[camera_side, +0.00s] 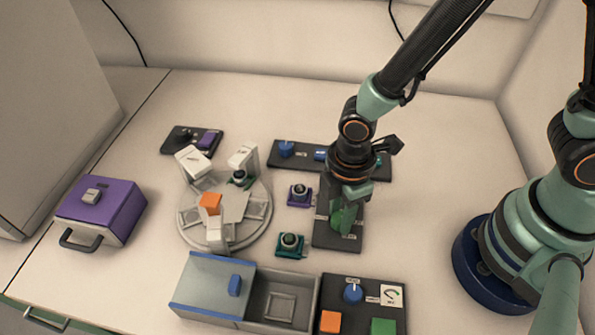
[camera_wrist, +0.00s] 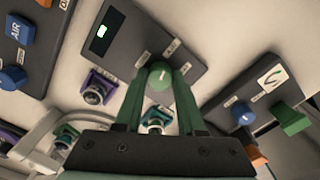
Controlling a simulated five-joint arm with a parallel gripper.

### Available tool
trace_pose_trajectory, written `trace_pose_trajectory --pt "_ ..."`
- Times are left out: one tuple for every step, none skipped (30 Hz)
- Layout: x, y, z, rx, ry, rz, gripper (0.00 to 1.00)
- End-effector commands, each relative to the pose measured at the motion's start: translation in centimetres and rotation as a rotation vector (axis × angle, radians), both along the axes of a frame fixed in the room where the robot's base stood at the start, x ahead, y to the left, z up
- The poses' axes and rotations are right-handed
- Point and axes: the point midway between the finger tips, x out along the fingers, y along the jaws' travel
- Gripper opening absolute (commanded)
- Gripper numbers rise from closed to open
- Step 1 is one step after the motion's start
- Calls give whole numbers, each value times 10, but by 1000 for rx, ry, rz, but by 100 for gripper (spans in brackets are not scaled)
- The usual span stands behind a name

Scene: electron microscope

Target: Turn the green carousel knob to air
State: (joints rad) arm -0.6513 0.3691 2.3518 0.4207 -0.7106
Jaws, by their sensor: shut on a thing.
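The green carousel knob (camera_wrist: 160,77) sits on a dark panel (camera_wrist: 128,35) with several small labels around it and a small lit display. The labels beside the knob are too small to read. In the wrist view, my gripper (camera_wrist: 160,85) has its two green fingers on either side of the knob, shut on it. In the side view, my gripper (camera_side: 343,212) reaches down onto the dark panel (camera_side: 325,240), and its fingers and wrist hide much of the knob. A pale mark shows on the knob's top, but I cannot tell which label it faces.
The round carousel (camera_side: 262,232) with white blocks stands left of the panel. Purple (camera_side: 299,193) and teal (camera_side: 290,243) fixtures sit between them. A panel with blue knobs (camera_side: 286,149) lies behind. A grey bin (camera_side: 305,297) and another panel (camera_side: 362,312) lie in front. A purple box (camera_side: 112,208) stands left.

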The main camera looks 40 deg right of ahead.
Motion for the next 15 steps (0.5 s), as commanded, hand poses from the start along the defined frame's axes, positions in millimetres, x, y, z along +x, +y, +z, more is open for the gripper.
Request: trace_pose_trajectory --pt "0 0 1 0 0 0 42" --pt "0 0 1 0 0 0 54" --pt "0 0 1 0 0 0 69" --pt "0 0 1 0 0 0 69" --pt "0 0 1 0 0 0 69" --pt "0 0 1 0 0 -1 69" --pt "0 0 0 0 0 -1 69" --pt "0 0 0 0 0 -1 69" --pt "0 0 0 0 0 -1 69" --pt "0 0 0 0 0 -1 69" --pt "0 0 0 0 0 -1 69" --pt "0 0 0 0 0 -1 69" --pt "0 0 1 0 0 -1 69" --pt "0 0 2 1 -1 -1 69" --pt "0 0 3 2 -1 -1 69"
